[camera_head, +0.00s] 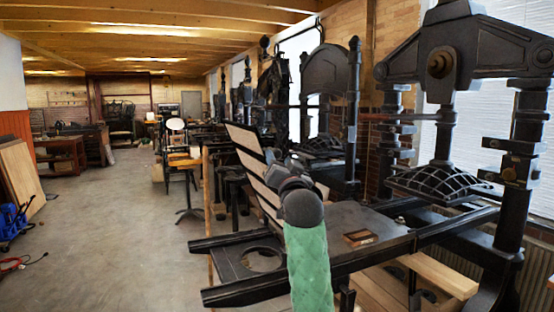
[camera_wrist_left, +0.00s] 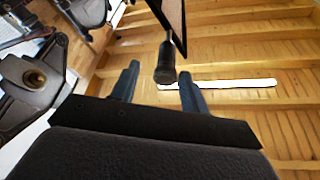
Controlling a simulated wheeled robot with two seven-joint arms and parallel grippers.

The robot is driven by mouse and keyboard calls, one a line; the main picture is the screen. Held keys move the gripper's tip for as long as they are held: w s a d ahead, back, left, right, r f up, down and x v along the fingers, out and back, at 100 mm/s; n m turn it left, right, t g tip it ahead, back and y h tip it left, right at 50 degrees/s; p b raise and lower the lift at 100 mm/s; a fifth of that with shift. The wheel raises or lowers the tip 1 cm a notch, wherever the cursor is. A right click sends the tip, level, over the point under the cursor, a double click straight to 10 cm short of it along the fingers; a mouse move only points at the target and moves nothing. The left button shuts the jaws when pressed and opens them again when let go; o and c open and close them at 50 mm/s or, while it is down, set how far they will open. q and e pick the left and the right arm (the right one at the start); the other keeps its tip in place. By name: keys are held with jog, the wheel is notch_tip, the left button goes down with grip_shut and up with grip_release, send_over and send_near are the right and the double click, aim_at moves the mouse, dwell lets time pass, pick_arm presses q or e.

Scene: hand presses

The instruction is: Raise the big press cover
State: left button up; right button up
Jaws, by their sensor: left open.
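The big press cover (camera_head: 250,153) is a dark frame with pale panels, standing tilted up at the left end of the press bed in the head view. In the left wrist view its dark edge (camera_wrist_left: 174,18) comes in from the top, with a black cylindrical handle (camera_wrist_left: 166,62) at its end. My left gripper (camera_wrist_left: 158,82) is open, with a finger on either side of the handle's end; I see a gap on both sides. In the head view my left gripper (camera_head: 278,168) is in front of the cover, its fingers partly hidden by my wrist. My right gripper is out of view.
The large black press frame (camera_head: 440,65) stands at right. A second press (camera_head: 335,75) is behind. Open floor (camera_head: 120,230) lies to the left.

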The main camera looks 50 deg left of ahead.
pick_arm(q)
jog(key=shift+v, duration=1.4)
